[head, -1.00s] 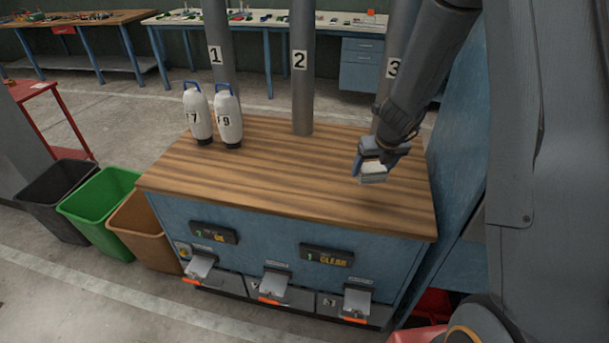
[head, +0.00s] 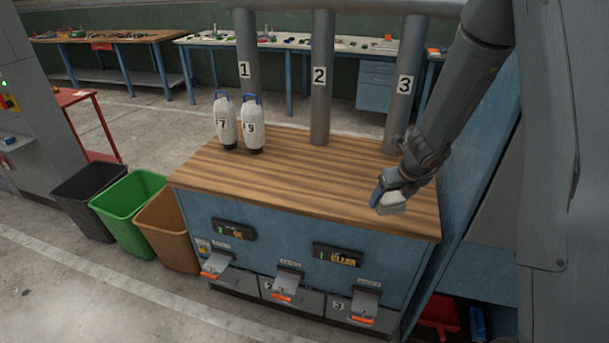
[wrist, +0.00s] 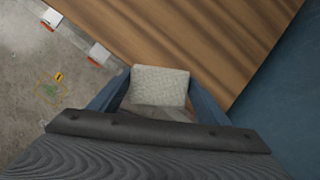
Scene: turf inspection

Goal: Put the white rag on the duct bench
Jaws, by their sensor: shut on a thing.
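The duct bench (head: 290,175) has a striped wooden top and a blue front, with three numbered grey pipes rising at its back. My gripper (head: 386,200) is over the right front part of the top. It is shut on the white rag (head: 392,206), a small pale folded block. In the wrist view the rag (wrist: 160,86) sits between the two blue fingers, with the wooden top (wrist: 200,35) behind it. I cannot tell whether the rag touches the top.
Two white canisters (head: 226,125) marked 7 and 9 (head: 252,128) stand at the back left of the bench top. The middle of the top is clear. Black, green (head: 128,212) and brown bins (head: 168,230) stand left of the bench. A blue panel is close on the right.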

